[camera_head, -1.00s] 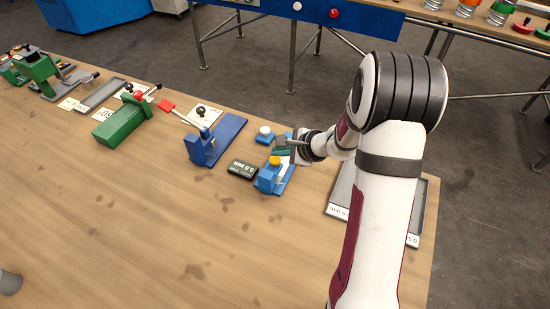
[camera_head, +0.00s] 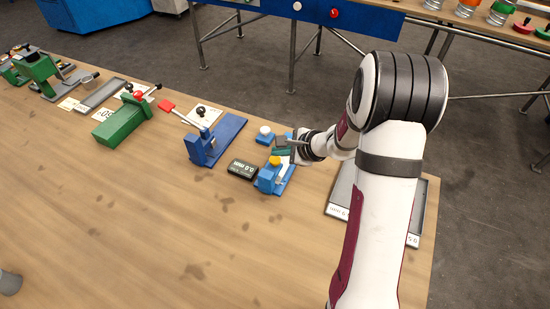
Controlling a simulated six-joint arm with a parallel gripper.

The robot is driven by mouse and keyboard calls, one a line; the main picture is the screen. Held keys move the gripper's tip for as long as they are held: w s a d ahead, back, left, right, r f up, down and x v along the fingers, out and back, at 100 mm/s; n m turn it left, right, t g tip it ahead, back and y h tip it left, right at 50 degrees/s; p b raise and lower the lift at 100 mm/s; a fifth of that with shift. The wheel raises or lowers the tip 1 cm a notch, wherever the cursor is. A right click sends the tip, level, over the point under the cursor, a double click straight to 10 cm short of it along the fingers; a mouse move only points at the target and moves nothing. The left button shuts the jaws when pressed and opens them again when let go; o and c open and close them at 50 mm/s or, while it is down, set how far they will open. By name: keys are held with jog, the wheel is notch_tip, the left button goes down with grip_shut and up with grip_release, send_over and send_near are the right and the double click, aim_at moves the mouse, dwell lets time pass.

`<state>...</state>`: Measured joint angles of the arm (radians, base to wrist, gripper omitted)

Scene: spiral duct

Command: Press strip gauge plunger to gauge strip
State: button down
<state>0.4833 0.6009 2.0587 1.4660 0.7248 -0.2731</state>
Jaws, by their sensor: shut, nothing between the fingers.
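The strip gauge is a small blue device (camera_head: 268,182) on the wooden table, right of centre, with a yellow plunger cap (camera_head: 274,160) on top. A pale strip (camera_head: 284,168) shows at its right side. A black display box (camera_head: 242,169) sits at its left; its text is hard to read. My gripper (camera_head: 284,146) is shut and empty. It is just behind and to the right of the yellow cap, partly overlapping the gauge in the picture. I cannot tell whether it touches the gauge.
A blue fixture with a red-handled lever (camera_head: 210,146) stands to the left, and a green one (camera_head: 120,125) farther left. A white-topped blue button (camera_head: 265,134) is behind the gauge. A grey tray (camera_head: 345,190) lies partly behind my arm. The front table (camera_head: 180,235) is clear.

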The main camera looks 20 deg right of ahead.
aim_at(279, 161)
jog(key=shift+f, duration=0.1)
dwell(0.7)
jog(key=shift+f, duration=0.35)
jog(key=shift+f, duration=0.8)
dwell(0.7)
jog(key=shift+r, duration=1.2)
jog(key=shift+r, duration=2.55)
